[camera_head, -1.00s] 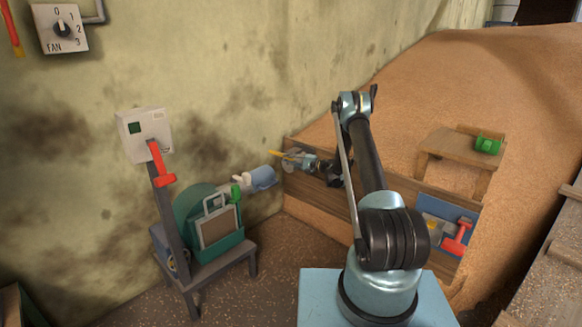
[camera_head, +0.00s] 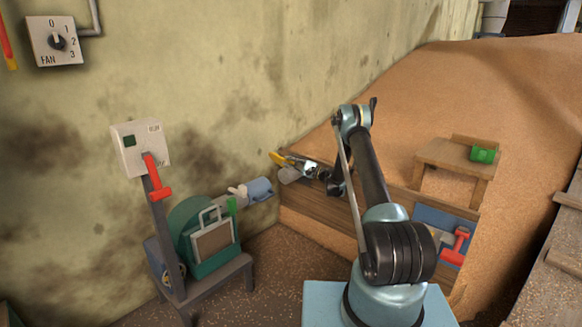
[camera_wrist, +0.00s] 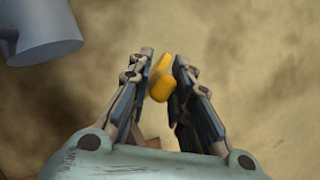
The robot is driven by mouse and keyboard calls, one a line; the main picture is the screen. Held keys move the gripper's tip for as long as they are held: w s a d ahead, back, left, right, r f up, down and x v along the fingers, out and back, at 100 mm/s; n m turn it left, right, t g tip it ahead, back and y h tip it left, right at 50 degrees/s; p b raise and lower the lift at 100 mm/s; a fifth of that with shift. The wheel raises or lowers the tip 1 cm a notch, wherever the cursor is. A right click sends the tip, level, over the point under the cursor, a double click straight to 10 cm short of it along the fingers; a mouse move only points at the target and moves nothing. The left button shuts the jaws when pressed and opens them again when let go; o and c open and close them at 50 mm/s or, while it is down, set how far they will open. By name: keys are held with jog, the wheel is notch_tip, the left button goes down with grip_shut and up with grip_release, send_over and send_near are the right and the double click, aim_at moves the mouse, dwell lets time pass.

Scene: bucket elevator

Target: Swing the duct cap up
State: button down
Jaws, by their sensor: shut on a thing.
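My gripper (camera_head: 294,165) is at the end of the arm, in front of the wall in the head view. It is shut on a yellow piece (camera_wrist: 163,78), which sits between the fingertips in the wrist view. The yellow piece also shows in the head view (camera_head: 277,158). A grey rounded piece (camera_head: 289,175) is just below the fingers; I cannot tell whether it is the duct cap or part of my gripper. A blue-grey duct end (camera_head: 260,189) is left of my gripper and apart from it; it fills the upper left of the wrist view (camera_wrist: 42,30).
A green machine (camera_head: 189,219) on a grey stand is at left, with a red-levered switch box (camera_head: 140,147) above. A wooden board (camera_head: 318,207) holds back a grain heap (camera_head: 470,95). A small wooden stand (camera_head: 448,157) carries a green object (camera_head: 483,155).

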jog(key=shift+w+d, duration=0.1)
jog(key=shift+d, duration=0.15)
jog(key=c, duration=1.6)
grip_release()
jog(key=shift+a, duration=0.1)
jog(key=v, duration=1.2)
jog(key=shift+f, duration=0.1)
